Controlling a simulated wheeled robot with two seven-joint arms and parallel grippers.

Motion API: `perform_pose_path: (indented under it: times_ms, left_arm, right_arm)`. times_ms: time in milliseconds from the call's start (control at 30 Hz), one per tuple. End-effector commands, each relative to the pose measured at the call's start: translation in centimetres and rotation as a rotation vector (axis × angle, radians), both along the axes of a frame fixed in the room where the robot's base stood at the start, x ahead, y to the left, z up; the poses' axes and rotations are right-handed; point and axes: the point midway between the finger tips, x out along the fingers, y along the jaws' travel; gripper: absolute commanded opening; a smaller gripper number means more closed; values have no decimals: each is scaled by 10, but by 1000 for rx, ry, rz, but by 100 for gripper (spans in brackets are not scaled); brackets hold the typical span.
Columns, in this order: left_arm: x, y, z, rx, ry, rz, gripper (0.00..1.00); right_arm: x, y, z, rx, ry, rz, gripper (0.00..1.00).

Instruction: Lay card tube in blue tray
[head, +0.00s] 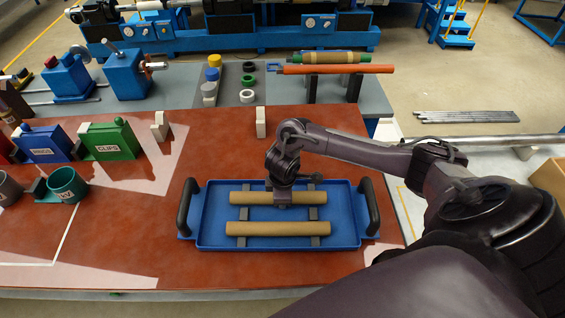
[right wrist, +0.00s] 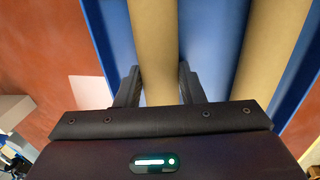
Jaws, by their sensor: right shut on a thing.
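The blue tray (head: 345,232) with two black handles lies on the red-brown table. Two card tubes lie across dark bars in it: the far tube (head: 312,198) and the near tube (head: 278,228), roughly parallel with a gap between. My right gripper (head: 282,196) is over the far tube, and its fingertips are hard to see there. In the right wrist view its two fingers (right wrist: 160,88) are shut on one card tube (right wrist: 155,40), one finger each side. The other tube (right wrist: 268,50) lies beside it, apart. My left gripper is not in view.
Green (head: 108,141) and blue (head: 45,145) labelled bins and a green cup (head: 67,185) stand at the left of the table. An orange tube (head: 335,69) rests on black stands behind.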

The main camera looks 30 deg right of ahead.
Motion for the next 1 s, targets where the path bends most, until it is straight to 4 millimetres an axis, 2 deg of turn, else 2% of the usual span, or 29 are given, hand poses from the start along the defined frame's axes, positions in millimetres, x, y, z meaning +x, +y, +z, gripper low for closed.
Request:
perform_pose_path:
  times_ms: [100, 133, 267, 533, 667, 833, 967, 1000]
  left_arm:
    - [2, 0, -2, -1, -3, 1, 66]
    - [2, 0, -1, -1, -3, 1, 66]
    - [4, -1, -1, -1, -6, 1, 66]
    - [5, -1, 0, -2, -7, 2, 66]
    - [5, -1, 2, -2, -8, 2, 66]
    - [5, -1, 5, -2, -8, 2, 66]
    - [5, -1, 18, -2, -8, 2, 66]
    - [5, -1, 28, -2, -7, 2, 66]
  right_arm:
    - [0, 0, -4, 0, 0, 0, 12]
    - [0, 0, -3, 1, -1, 0, 39]
    - [0, 0, -3, 1, -1, 0, 56]
    - [0, 0, -2, 0, 0, 0, 57]
    - [0, 1, 6, 1, -2, 2, 57]
    - [-3, 3, 37, 0, -5, 3, 57]
    - [-7, 5, 69, -1, -4, 3, 57]
    - [-7, 6, 82, -3, -7, 4, 57]
